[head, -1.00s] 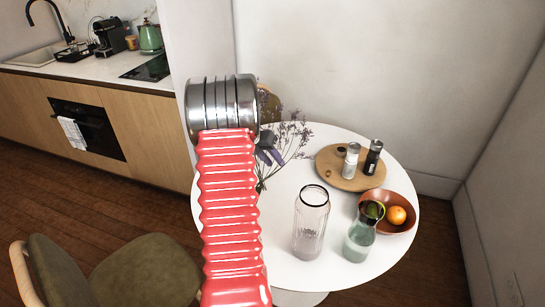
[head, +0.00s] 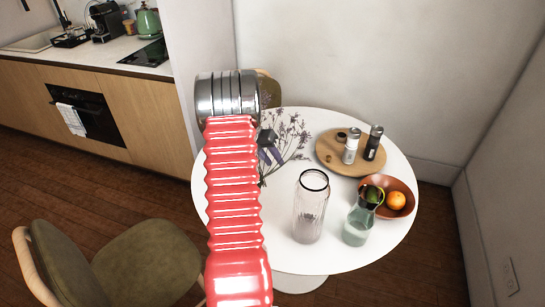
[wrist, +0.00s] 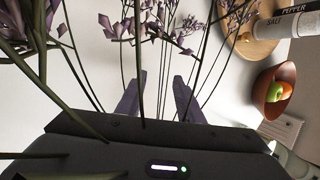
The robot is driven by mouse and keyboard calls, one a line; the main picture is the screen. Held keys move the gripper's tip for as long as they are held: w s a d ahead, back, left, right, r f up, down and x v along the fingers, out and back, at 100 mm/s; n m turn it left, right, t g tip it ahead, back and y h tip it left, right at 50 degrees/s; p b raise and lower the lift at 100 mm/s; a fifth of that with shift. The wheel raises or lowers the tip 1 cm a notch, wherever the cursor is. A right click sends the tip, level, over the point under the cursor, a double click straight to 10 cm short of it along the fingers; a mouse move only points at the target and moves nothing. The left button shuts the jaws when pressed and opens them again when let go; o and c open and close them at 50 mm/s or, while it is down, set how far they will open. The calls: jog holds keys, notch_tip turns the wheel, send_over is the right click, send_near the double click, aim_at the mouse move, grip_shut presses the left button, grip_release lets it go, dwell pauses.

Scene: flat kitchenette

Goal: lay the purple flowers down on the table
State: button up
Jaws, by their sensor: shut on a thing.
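The purple flowers (head: 293,138) have thin stems and small lilac blooms. They show over the left part of the round white table (head: 268,232) in the head view. In the wrist view, the blooms and stems (wrist: 150,24) spread across the top and left. My gripper (wrist: 158,100) is shut on the flowers. In the head view it (head: 268,147) is partly hidden behind my arm, over the table's left side. I cannot tell whether the stems touch the tabletop.
A clear glass vase (head: 309,225) stands near the table's middle, with a green-tinted carafe (head: 357,228) beside it. A brown fruit bowl (head: 404,208) is at the right. A round wooden board (head: 335,165) holds salt and pepper grinders. A green chair (head: 150,262) stands front left.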

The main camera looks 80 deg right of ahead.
jog(key=shift+f, duration=0.2)
jog(key=o, duration=1.2)
jog(key=v, duration=1.3)
jog(key=shift+w+a+r, duration=0.15)
jog(key=shift+w+r, duration=0.1)
jog(key=shift+r, duration=0.1)
dwell(0.4)
